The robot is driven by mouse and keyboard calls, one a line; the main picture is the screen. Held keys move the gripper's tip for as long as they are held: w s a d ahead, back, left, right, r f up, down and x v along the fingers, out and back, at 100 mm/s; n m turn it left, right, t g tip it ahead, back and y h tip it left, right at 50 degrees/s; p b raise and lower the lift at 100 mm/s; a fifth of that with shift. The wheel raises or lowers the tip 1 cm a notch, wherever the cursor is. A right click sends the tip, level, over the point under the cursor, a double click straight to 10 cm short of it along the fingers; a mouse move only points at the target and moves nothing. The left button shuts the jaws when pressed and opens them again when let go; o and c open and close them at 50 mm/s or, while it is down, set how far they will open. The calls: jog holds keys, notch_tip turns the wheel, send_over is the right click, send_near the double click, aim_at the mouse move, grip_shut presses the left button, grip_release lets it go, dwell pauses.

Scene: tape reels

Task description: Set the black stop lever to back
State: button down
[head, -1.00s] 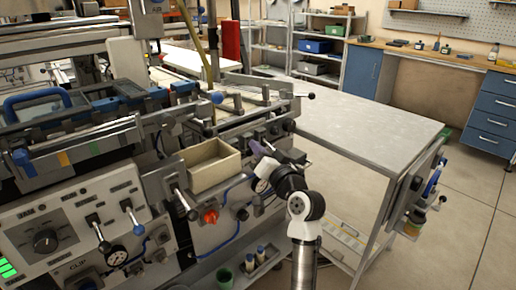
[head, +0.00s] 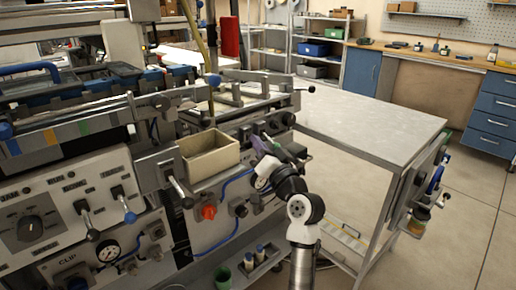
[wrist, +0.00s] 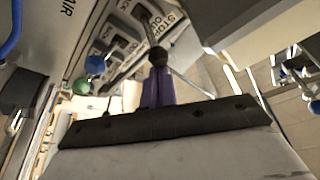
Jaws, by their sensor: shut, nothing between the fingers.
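The black stop lever shows in the wrist view as a dark ball knob (wrist: 158,57) on a thin rod, beside a label reading STOP and OUT. My gripper's purple fingers (wrist: 157,90) are together with nothing between them. Their tips lie right at the near side of the knob in the picture; I cannot tell whether they touch it. In the head view my gripper (head: 262,147) is at the right end of the machine, past the beige box. The lever cannot be made out there.
Blue-knobbed (wrist: 95,65) and green-knobbed (wrist: 82,87) levers stand left of the black one in the wrist view. An open beige box (head: 208,153) and a red knob (head: 209,212) are left of my gripper. A bare grey table (head: 370,120) stands to the right.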

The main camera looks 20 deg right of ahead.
jog(key=f+t+b, duration=0.1)
jog(key=b, duration=0.2)
jog(key=f+t+b, duration=0.1)
jog(key=b, duration=0.3)
jog(key=f+m+t+b, duration=0.1)
jog(key=b, duration=0.3)
jog(key=shift+s, duration=0.25)
